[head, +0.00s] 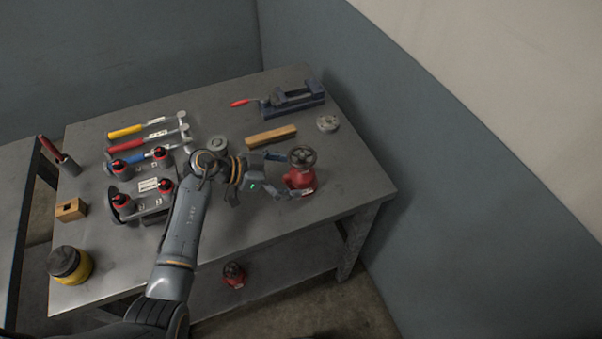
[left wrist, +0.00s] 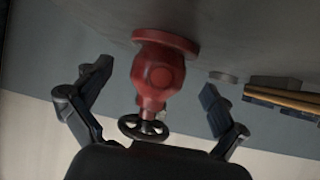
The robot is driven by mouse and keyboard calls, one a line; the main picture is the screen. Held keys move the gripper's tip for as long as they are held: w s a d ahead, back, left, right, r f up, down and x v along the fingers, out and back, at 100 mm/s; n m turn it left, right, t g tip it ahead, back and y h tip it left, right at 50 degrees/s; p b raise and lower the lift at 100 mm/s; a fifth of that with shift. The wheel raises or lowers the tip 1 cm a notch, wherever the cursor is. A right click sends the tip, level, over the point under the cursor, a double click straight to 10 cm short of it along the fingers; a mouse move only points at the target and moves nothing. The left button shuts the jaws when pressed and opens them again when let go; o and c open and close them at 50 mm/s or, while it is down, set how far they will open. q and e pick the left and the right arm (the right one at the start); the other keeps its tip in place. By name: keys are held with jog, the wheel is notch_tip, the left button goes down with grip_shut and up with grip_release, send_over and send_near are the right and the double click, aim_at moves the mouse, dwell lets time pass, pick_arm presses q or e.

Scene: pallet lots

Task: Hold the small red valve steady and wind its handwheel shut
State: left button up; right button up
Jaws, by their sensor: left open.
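The small red valve (head: 299,179) stands upright on the grey table toward its right front corner. Its dark handwheel (head: 302,156) sits on top. My left gripper (head: 284,175) reaches in from the left at the valve's side, with its fingers open. In the left wrist view the red valve (left wrist: 158,78) and its handwheel (left wrist: 143,127) appear upside down between the two spread fingers (left wrist: 155,95), with a gap on each side. My right gripper does not show in either view.
A blue vise (head: 292,98), a round grey disc (head: 327,123) and a wooden bar (head: 271,136) lie behind the valve. Hammers (head: 145,144) and red-knobbed clamps (head: 140,185) lie to the left. A second red valve (head: 233,274) is on the lower shelf. A yellow jar (head: 70,266) stands front left.

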pick_arm(q)
jog(key=shift+x, duration=0.95)
jog(key=shift+c, duration=0.4)
jog(key=c, duration=1)
